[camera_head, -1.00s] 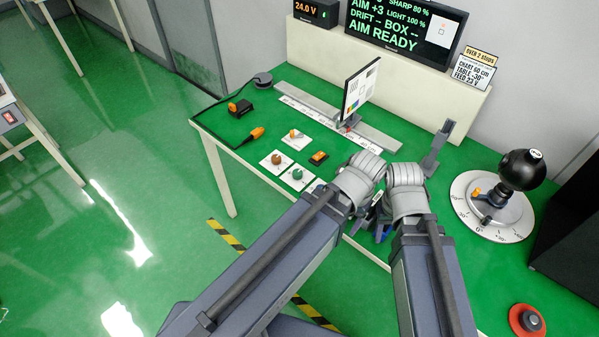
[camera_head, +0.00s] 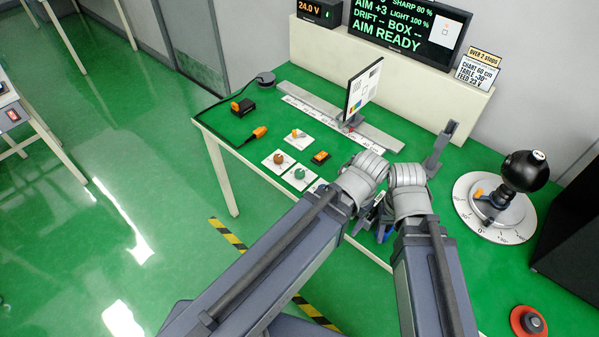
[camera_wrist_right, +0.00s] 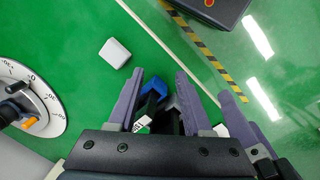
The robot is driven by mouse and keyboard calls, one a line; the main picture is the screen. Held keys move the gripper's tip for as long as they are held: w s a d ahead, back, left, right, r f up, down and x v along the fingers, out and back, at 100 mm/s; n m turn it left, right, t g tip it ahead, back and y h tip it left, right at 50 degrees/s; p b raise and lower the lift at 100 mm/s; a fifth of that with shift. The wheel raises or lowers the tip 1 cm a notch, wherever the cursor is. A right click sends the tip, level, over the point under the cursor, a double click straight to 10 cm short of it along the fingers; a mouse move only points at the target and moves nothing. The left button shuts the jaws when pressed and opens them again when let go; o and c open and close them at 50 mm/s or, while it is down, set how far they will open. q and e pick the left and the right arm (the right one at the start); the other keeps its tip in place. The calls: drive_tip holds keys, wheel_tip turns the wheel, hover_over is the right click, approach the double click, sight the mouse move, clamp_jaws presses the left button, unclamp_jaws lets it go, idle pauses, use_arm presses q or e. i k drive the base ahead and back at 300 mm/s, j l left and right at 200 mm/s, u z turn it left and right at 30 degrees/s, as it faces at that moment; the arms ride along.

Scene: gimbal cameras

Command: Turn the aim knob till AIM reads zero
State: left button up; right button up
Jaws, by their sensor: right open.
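The screen (camera_head: 410,28) at the back reads AIM +3 and AIM READY. Small knobs sit on white plates on the green table: a brown one (camera_head: 278,158) and a green one (camera_head: 299,173). I cannot read their labels, so I cannot tell which is the aim knob. My right gripper (camera_wrist_right: 160,82) is open in the right wrist view, above the table near its front edge. A blue and black item (camera_wrist_right: 154,88) shows between its fingers; I cannot tell whether they touch. My left gripper is largely hidden by my wrists.
A chart board (camera_head: 363,88) stands on a rail. An orange-tipped cable (camera_head: 257,133) lies left. A white block (camera_wrist_right: 115,53) lies near the right gripper.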

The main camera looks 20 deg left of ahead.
sight(298, 173)
drive_tip(key=j+z, duration=0.3)
drive_tip(key=j, duration=0.4)
drive_tip(key=k+j+z, duration=0.15)
drive_tip(key=j+z, duration=0.15)
drive_tip(key=j, duration=0.35)
